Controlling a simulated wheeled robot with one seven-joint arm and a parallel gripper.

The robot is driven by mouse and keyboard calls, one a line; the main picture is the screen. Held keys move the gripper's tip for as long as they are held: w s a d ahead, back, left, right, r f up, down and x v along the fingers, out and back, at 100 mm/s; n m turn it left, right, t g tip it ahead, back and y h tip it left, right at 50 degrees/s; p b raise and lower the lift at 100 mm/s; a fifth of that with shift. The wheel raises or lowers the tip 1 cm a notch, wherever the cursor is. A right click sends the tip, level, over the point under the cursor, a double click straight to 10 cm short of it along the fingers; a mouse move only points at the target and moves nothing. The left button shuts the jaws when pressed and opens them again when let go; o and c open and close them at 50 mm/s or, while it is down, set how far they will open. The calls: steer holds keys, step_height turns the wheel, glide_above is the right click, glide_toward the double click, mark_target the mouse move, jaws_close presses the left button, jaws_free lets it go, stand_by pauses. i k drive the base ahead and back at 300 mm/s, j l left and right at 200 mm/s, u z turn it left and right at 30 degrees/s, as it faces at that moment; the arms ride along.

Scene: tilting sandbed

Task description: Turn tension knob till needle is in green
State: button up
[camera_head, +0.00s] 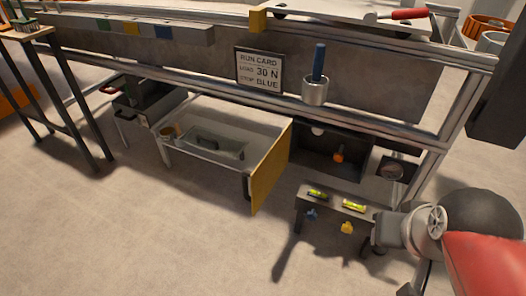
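A panel with two yellow-green spirit levels (354,206) stands at the lower right; a blue knob (312,214) and a yellow knob (347,227) sit on its front. An orange knob (338,157) shows in the dark recess under the bench. I cannot make out a needle or a green zone, nor tell which knob sets tension. My gripper (374,246) is at the lower right, close beside the panel's right end; its fingers are too dark and small to tell open from shut, and contact is unclear.
A run card (259,69) reads 30 N and BLUE. A metal cup (315,91) with a blue-handled piece hangs beside it. An open drawer (222,129) with a yellow front (270,170) juts out. A red-handled tool (408,14) lies on top. The floor at lower left is clear.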

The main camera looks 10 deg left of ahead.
mark_target(338, 157)
steer(key=i+j+z, duration=0.2)
steer(key=j, duration=0.8)
steer(key=j+z, duration=0.25)
steer(key=j, duration=0.7)
